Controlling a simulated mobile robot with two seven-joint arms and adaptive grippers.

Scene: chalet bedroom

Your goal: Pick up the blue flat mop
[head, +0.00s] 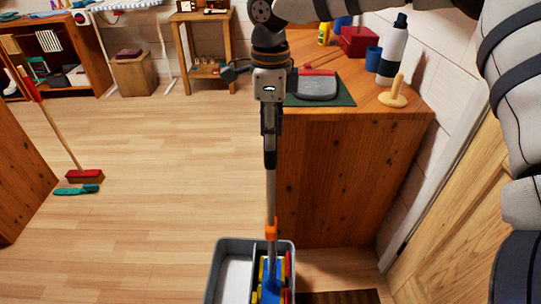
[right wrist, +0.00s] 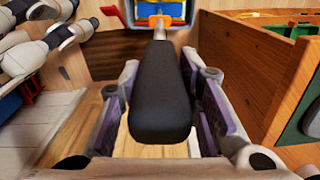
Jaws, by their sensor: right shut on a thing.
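The blue flat mop (head: 271,190) stands upright with a grey pole, a black grip and an orange joint low down. Its blue head is down in the right compartment of the grey bucket (head: 215,275) on the floor, between yellow and red parts. My right gripper (head: 270,108) is shut around the upper handle. In the right wrist view the black grip (right wrist: 160,95) lies between the purple-padded fingers, with the orange joint above it in the picture. My left gripper does not show.
A wooden cabinet (head: 335,180) stands just right of the mop, with a green mat, a white bottle (head: 394,50) and a wooden stand on top. A red broom (head: 85,175) and teal brush (head: 76,190) are at the left. The middle floor is clear.

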